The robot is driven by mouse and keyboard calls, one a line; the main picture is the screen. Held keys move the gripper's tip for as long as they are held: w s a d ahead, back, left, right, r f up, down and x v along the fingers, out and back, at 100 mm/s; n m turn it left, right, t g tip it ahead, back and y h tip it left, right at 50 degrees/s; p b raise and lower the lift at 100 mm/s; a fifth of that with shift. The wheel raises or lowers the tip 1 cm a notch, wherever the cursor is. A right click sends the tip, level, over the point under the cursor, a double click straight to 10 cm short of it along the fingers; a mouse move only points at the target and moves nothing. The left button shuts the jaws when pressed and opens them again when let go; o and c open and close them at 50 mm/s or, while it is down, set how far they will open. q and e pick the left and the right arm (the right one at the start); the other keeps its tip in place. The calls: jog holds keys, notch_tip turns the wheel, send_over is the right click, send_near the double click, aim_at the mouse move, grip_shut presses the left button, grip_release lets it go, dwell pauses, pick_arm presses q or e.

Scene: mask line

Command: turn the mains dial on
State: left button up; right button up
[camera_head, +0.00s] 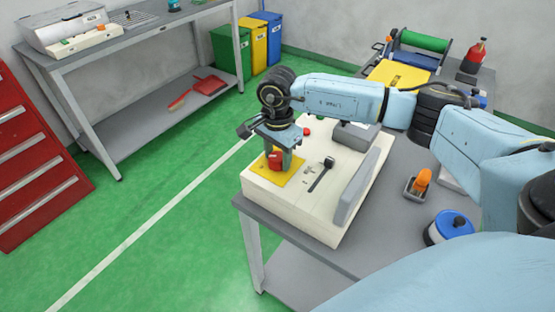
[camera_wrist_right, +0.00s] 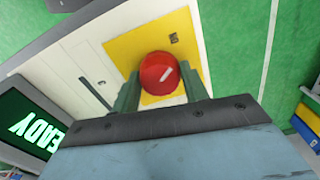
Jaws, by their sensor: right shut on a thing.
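The red mains dial (camera_head: 274,161) sits on a yellow plate (camera_head: 291,179) on top of a cream machine (camera_head: 305,212). My right gripper (camera_head: 281,152) points down over the dial and is shut on it. In the right wrist view the round red dial (camera_wrist_right: 156,70) has a white mark lying aslant. The two green-grey fingers of the right gripper (camera_wrist_right: 162,88) stand on either side of the dial. Small writing on the yellow plate (camera_wrist_right: 186,62) is too small to read. A screen (camera_wrist_right: 27,128) shows "READY" in light letters. My left gripper is out of view.
A black lever (camera_head: 322,174) and an upright grey panel (camera_head: 357,187) stand beside the dial on the machine. The grey table (camera_head: 385,220) also holds an orange-topped item (camera_head: 421,182) and a blue-and-white round item (camera_head: 449,228). Green floor lies open to the left.

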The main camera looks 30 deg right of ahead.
aim_at(278, 156)
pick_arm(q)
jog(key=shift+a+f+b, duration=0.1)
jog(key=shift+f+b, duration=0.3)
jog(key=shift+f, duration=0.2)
pick_arm(e)
jog(key=shift+n, duration=0.8)
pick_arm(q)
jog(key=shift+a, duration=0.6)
pick_arm(e)
jog(key=o, duration=1)
jog(key=shift+r, duration=0.2)
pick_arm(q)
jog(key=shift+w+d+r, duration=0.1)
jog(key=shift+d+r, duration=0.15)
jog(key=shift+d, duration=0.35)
pick_arm(e)
notch_tip(278, 156, up, 13)
